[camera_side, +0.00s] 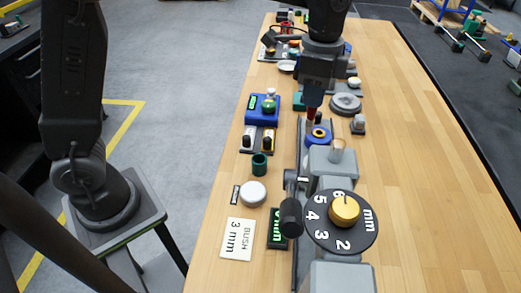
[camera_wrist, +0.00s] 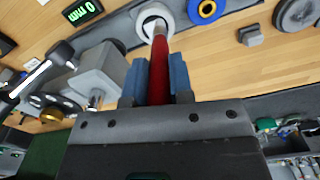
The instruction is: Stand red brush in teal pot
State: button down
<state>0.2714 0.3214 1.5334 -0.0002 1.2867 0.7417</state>
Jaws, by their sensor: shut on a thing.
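The red brush (camera_wrist: 158,72) is clamped between the two blue fingers of my gripper (camera_wrist: 154,80). Its pale tip points away from my wrist and overlaps a white ring-shaped part in the wrist view. In the side view my gripper (camera_side: 314,92) holds the brush (camera_side: 311,114) pointing down above the bench, near the blue ring. The teal pot (camera_side: 260,164) stands upright on the wood, left of and nearer the camera than my gripper. I cannot make out the pot in the wrist view.
A blue ring with a yellow centre (camera_side: 319,134) lies below the brush. A white round cap (camera_side: 253,194) and the blue device (camera_side: 262,106) flank the pot.

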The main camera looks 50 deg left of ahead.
jog(key=w+a+f+n, duration=0.2)
jog(key=a+f+n, duration=0.6)
jog(key=a, duration=0.1)
jog(key=s+d+r+n, duration=0.2)
jog(key=s+r+n, duration=0.15)
jog(key=s, duration=0.65)
notch_tip(320, 180, down, 7)
jog(key=shift+s+d+f, duration=0.2)
jog(key=shift+d, duration=0.05)
jog(key=shift+f, duration=0.15)
jog(key=c, duration=1)
grip_release()
